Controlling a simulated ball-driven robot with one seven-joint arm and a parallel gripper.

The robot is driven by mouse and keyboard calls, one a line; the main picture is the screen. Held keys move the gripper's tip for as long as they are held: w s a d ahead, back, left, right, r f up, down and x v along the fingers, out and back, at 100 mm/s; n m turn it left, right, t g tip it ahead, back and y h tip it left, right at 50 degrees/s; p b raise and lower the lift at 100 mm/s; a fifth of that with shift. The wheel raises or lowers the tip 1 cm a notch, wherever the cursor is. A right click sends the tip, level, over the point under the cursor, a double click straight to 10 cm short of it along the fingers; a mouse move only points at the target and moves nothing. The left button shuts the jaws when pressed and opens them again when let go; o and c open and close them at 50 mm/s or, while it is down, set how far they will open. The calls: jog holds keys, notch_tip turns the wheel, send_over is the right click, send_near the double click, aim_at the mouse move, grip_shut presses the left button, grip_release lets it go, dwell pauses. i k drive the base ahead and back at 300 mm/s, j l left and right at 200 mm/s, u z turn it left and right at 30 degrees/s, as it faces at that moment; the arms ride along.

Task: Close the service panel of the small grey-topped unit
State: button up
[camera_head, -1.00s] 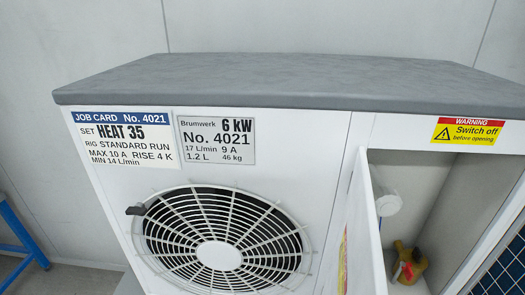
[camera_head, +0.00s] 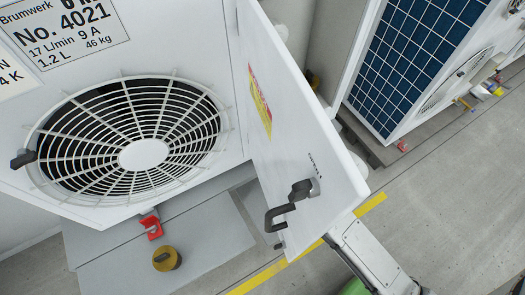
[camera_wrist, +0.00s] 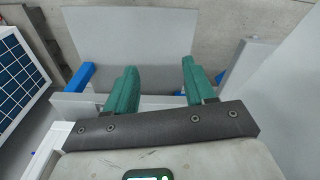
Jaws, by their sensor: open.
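The service panel (camera_head: 295,130) of the white unit (camera_head: 235,165) stands open in the head view, swung out toward me, with its outer face to the left. It carries a yellow and red label and a dark handle (camera_head: 287,205) near its lower free edge. The grey top is out of the current head view. My gripper (camera_wrist: 160,68) shows in the wrist view with its two green fingers apart and nothing between them. The panel cannot be made out for sure in the wrist view, so the distance between gripper and panel is unclear.
A round fan grille (camera_head: 144,154) is left of the panel. A yellow-brown cap (camera_head: 167,258) and a red part (camera_head: 152,227) are below it. Another unit with a dark blue grid panel (camera_head: 410,60) stands at right. Open floor (camera_head: 450,210) lies at lower right.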

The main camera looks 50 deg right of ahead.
aim_at(292, 139)
jog(key=j+z, duration=0.1)
jog(key=z, duration=0.35)
jog(key=k+j+z, duration=0.1)
jog(key=z, duration=0.4)
jog(key=k+z, duration=0.1)
jog(key=z, duration=0.35)
jog(key=k+j+z, duration=0.1)
jog(key=z, duration=0.8)
jog(key=k+u, duration=0.1)
jog(key=u, duration=0.85)
jog(key=k+j+u, duration=0.1)
jog(key=u, duration=0.4)
jog(key=j+u, duration=0.2)
jog(key=u, duration=0.25)
jog(key=k+j+u, duration=0.1)
jog(key=u, duration=0.4)
jog(key=j+u, duration=0.15)
jog(key=u, duration=0.3)
